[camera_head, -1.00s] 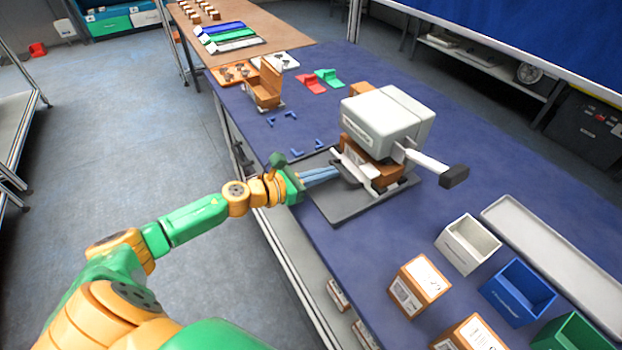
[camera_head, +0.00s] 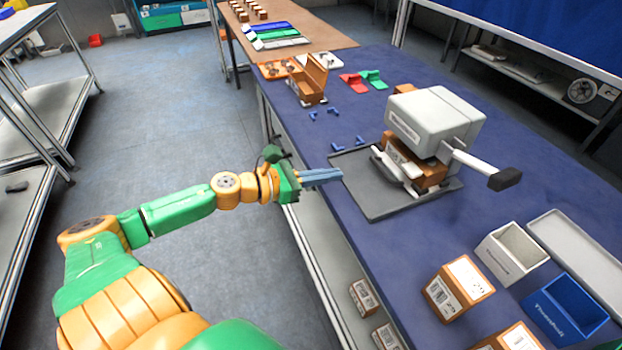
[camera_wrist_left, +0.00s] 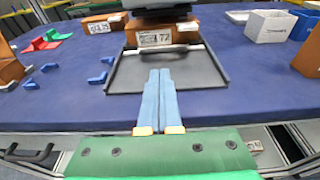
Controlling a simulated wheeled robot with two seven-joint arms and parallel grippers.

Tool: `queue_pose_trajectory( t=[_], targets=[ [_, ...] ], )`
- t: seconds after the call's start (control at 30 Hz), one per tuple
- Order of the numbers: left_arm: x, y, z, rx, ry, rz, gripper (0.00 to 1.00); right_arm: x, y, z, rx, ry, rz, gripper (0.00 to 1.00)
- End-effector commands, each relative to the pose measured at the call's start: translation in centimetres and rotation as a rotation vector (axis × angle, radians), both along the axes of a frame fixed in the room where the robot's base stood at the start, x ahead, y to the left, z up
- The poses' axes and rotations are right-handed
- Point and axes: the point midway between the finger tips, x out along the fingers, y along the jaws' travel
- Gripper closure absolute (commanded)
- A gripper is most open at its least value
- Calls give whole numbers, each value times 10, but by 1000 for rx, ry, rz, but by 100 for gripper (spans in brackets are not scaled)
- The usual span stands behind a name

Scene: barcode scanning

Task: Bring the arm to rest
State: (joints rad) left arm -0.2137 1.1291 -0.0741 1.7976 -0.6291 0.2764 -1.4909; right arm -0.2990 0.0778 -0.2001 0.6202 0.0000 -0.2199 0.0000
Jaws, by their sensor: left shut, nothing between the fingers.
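My left gripper (camera_head: 328,176) is shut and empty. In the head view its blue fingers reach over the near edge of the blue table, just short of the dark grey tray (camera_head: 372,200). In the left wrist view the closed fingers (camera_wrist_left: 160,75) lie together in front of the tray (camera_wrist_left: 208,92). My left arm comes in from the lower left, stretched over the floor. A grey-white machine (camera_head: 436,118) with a lever stands over the tray, and a brown labelled box (camera_head: 431,176) sits under it. My right gripper is in neither view.
Brown labelled boxes (camera_head: 459,289), a white bin (camera_head: 511,254) and a blue bin (camera_head: 566,309) stand on the table at the lower right. An open brown box (camera_head: 312,80) and blue corner brackets (camera_head: 335,147) lie farther back. Bare floor (camera_head: 160,130) is at left.

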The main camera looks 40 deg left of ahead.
Motion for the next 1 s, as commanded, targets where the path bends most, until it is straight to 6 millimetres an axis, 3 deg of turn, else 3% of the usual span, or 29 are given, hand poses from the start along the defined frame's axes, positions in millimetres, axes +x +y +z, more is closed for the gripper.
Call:
queue_pose_trajectory(
  t=[0.3,0.5,0.57,0.67,0.73,0.8,0.9,1.0],
  targets=[
    [-31,17,9,-1,2,-1,100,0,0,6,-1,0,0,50],
    [-34,21,9,-5,4,6,100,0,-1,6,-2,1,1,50],
    [-33,32,0,-59,35,62,100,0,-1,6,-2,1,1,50],
    [-35,80,-47,-342,188,329,100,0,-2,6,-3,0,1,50],
    [-53,118,-107,-649,334,603,100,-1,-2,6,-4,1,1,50],
    [-84,137,-173,-956,467,873,100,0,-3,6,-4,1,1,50],
    [-141,132,-264,-1348,621,1239,100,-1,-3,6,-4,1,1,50],
    [-207,94,-340,-1673,735,1601,100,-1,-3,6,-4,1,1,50]
  ],
)
